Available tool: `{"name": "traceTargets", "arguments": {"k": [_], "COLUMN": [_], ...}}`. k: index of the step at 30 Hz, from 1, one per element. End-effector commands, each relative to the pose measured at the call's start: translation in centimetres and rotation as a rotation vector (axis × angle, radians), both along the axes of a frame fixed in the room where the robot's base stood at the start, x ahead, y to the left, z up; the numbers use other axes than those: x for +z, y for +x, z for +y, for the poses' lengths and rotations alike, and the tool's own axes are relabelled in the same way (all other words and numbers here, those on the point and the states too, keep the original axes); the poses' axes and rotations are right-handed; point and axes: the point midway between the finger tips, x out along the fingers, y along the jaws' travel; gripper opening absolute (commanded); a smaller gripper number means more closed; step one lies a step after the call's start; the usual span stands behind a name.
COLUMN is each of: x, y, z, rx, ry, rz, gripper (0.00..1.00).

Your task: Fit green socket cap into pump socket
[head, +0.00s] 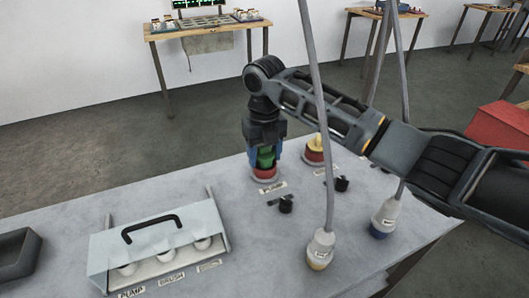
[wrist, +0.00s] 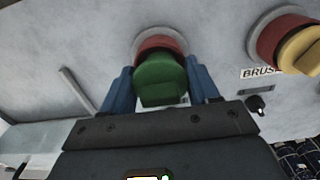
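The green socket cap (head: 265,158) is at the pump socket (head: 264,175), a red ring on a pale base behind the PUMP label (head: 272,188). In the wrist view the green cap (wrist: 160,80) overlaps the red ring (wrist: 158,44) and appears in line with it. How deep it sits is hidden. My gripper (head: 264,152) points down over the socket. Its blue fingers (wrist: 160,86) stand on both sides of the cap and appear closed against it.
A yellow cap (head: 315,143) sits in the red brush socket beside it. Small black knobs (head: 286,203) stand in front of the sockets. Two hanging cables end in plugs (head: 320,250) at right.

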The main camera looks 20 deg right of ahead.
Motion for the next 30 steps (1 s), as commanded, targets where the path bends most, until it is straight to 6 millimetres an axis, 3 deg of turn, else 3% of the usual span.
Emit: {"name": "traceTargets", "arguments": {"k": [8, 17, 30], "x": [0.0, 0.3, 6.4], "y": [0.0, 0.0, 0.1], "z": [0.0, 0.0, 0.0], "rx": [0.0, 0.0, 0.001], "ry": [0.0, 0.0, 0.0], "rz": [0.0, 0.0, -0.001], "gripper": [0.88, 0.89, 0.89]}}
